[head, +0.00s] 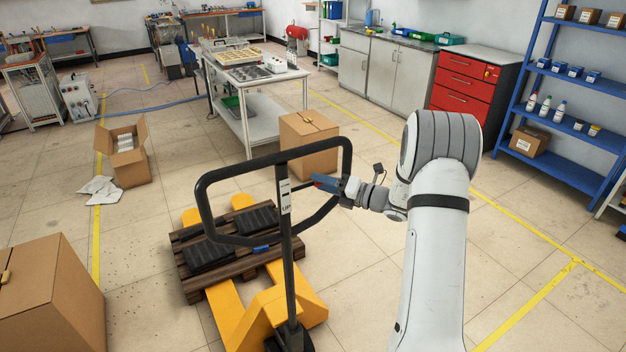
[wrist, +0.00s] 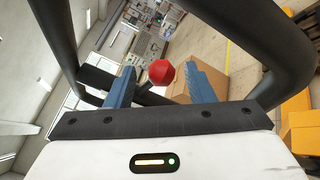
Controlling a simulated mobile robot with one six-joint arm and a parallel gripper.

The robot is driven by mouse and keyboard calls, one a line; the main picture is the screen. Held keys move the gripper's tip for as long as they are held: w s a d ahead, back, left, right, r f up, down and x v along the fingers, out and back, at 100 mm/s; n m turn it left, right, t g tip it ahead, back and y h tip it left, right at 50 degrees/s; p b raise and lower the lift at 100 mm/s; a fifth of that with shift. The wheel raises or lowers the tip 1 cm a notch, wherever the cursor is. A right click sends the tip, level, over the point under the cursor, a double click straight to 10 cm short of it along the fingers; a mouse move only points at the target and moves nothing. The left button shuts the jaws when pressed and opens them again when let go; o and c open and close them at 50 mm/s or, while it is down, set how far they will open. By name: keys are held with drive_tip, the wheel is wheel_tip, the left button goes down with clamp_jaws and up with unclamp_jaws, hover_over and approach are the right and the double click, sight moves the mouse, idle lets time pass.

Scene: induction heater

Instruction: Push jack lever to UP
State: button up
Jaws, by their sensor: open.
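A yellow pallet jack (head: 278,306) has a black loop handle (head: 203,200) on an upright post, with a small label (head: 285,197) on the post. A red knob (wrist: 161,72), apparently the end of the jack lever, shows in the wrist view between my gripper's two blue fingers. My gripper (head: 322,182) is open inside the right part of the handle loop, close to the post. A thin dark rod runs from the post toward it. In the head view the knob is mostly hidden by the fingers. I cannot tell whether a finger touches it.
The handle loop surrounds my gripper closely. The forks carry a wooden pallet (head: 196,293) with black items. A cardboard box (head: 309,146) stands behind, another large box (head: 50,300) at front left. Open floor lies to the right, before a blue shelf (head: 560,170).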

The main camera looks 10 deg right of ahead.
drive_tip(key=shift+x, duration=0.95)
drive_tip(key=shift+c, duration=0.4)
clamp_jaws()
